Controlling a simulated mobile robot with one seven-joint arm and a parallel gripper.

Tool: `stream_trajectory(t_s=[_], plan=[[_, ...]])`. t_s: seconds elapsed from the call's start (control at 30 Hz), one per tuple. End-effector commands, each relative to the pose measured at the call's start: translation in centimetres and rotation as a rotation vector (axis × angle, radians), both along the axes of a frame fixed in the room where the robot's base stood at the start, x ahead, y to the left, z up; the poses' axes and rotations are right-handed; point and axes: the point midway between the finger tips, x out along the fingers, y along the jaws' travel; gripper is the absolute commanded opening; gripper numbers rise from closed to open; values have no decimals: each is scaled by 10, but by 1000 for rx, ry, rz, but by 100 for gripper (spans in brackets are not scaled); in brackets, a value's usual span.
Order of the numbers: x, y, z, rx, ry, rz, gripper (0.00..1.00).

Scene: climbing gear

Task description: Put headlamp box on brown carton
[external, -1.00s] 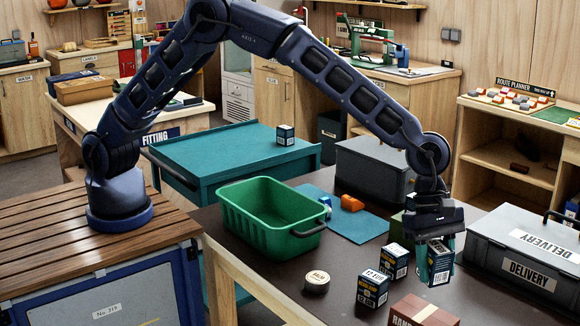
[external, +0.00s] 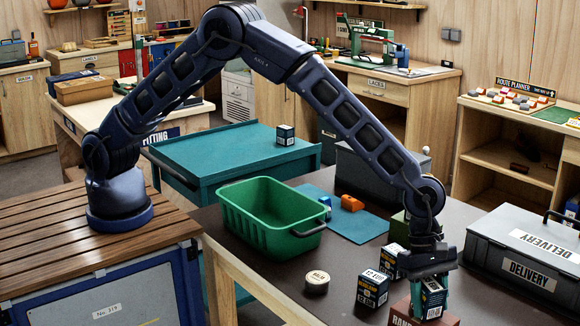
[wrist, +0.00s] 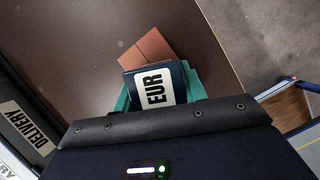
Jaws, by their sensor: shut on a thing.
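My gripper (external: 430,292) has teal fingers and is shut on the headlamp box (external: 434,299), a small dark box with white lettering. In the wrist view the headlamp box (wrist: 155,86) shows a white label reading "EUR" between the fingers (wrist: 160,95). The brown carton (external: 401,312) lies at the front edge of the picture, partly hidden behind the held box and fingers. In the wrist view the brown carton (wrist: 146,48) shows past the box, turned at an angle to it. The box is over or just at the carton; I cannot tell whether they touch.
Two similar dark boxes (external: 372,289) (external: 388,259) stand left of my gripper. A round tin (external: 317,282) and a green crate (external: 250,229) are farther left. A grey delivery case (external: 525,260) stands right. A blue mat (external: 358,227) holds small orange and blue items.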

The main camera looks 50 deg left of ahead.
Motion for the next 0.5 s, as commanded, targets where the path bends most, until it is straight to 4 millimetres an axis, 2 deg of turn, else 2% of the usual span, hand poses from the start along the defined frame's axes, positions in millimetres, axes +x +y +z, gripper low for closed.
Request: stream_trajectory(t_s=[0.13, 0.17, 0.27, 0.5], plan=[[0, 0, -3, 0, 0, 0, 16], [0, 0, -3, 0, 0, 0, 46], [0, 0, -3, 0, 0, 0, 63], [0, 0, -3, 0, 0, 0, 63]])
